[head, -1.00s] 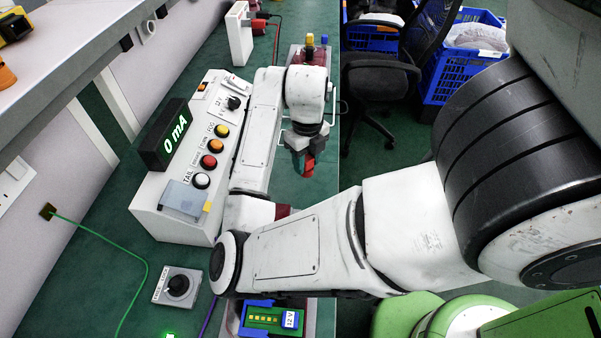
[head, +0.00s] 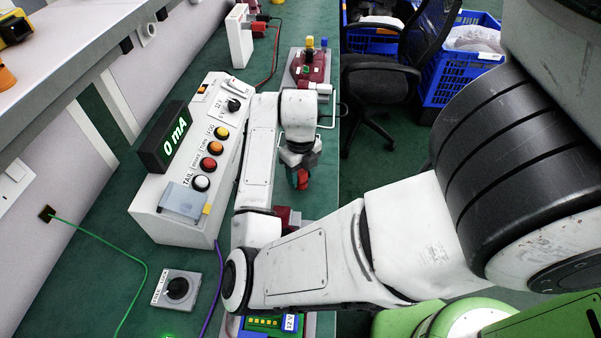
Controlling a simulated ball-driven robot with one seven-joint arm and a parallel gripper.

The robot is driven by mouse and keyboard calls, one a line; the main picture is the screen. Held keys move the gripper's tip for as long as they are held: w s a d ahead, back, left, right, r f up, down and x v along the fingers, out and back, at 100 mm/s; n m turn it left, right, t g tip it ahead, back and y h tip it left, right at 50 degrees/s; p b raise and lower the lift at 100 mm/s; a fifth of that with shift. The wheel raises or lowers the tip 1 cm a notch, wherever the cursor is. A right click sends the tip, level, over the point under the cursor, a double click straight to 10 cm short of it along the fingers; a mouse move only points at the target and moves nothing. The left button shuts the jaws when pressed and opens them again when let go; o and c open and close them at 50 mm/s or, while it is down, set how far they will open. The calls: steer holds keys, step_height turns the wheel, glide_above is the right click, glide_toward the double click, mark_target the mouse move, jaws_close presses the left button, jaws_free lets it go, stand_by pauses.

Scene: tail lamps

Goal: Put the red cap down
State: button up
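My gripper (head: 300,169) hangs over the green bench top, to the right of the white control box. A small red piece, which looks like the red cap (head: 302,180), shows between its fingers. The fingers appear closed on it. The cap is small and partly covered by the fingers, and I cannot tell whether it touches the bench.
A dark red lamp unit (head: 312,68) with coloured posts sits on a plate beyond the gripper. The control box (head: 178,218) has several buttons and a display reading 0 mA. A rotary switch (head: 177,289) lies nearer. Green bench shows around the gripper.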

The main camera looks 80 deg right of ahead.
mark_target(300, 171)
steer(key=o, duration=0.3)
step_height(300, 171, up, 12)
steer(key=p, duration=0.2)
steer(key=shift+r, duration=0.2)
stand_by(0.8)
